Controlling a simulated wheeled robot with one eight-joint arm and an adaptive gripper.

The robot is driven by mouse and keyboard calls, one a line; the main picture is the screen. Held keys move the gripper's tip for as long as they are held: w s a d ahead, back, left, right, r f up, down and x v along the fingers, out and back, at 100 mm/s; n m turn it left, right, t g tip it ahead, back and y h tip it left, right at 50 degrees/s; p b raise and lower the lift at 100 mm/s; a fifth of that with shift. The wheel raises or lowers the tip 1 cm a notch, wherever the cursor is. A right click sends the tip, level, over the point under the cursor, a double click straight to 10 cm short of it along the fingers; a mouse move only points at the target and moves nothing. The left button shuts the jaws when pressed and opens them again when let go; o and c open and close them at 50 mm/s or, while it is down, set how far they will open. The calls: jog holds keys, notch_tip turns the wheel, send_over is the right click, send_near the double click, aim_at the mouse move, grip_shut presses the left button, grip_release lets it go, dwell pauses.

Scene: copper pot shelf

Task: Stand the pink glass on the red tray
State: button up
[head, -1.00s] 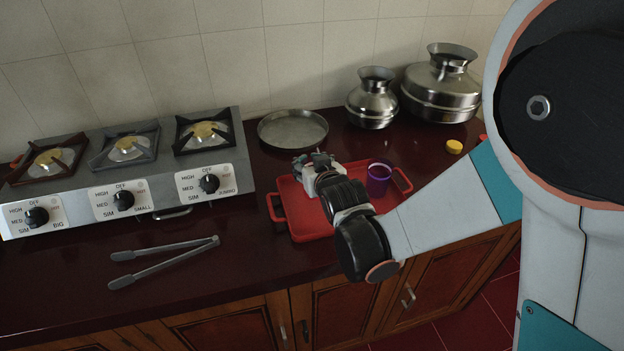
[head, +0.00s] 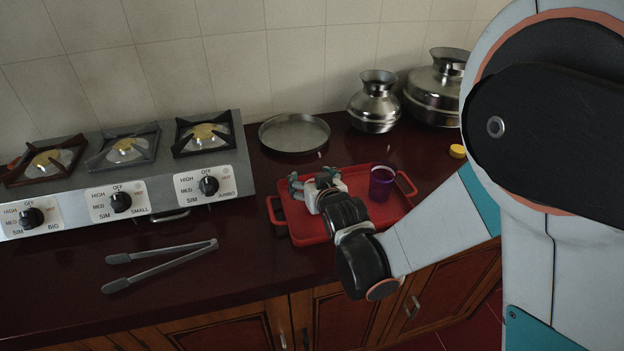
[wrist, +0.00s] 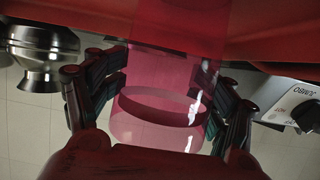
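The red tray (head: 309,232) lies on the counter. My gripper (head: 314,183) is low over its left part, with its fingers spread. In the wrist view, the translucent pink glass (wrist: 160,78) is between the fingers of my gripper (wrist: 165,88). The fingers sit at either side of the glass and look open, close to its wall. The picture is upside down, and the glass looks upright against the red tray (wrist: 275,45). In the head view I cannot make out the pink glass behind my gripper.
A purple glass (head: 382,184) stands on the tray's right part, close to my gripper. A steel plate (head: 294,132), two metal pots (head: 375,102) and a yellow lid (head: 457,151) are behind. The stove (head: 120,170) and tongs (head: 160,265) are left.

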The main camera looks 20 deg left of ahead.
jog(key=shift+r, duration=0.1)
jog(key=shift+s+d+r, duration=0.15)
jog(key=shift+s+r, duration=0.05)
jog(key=p+v, duration=0.4)
jog(key=v, duration=0.7)
jog(key=shift+s, duration=0.2)
jog(key=shift+d, duration=0.15)
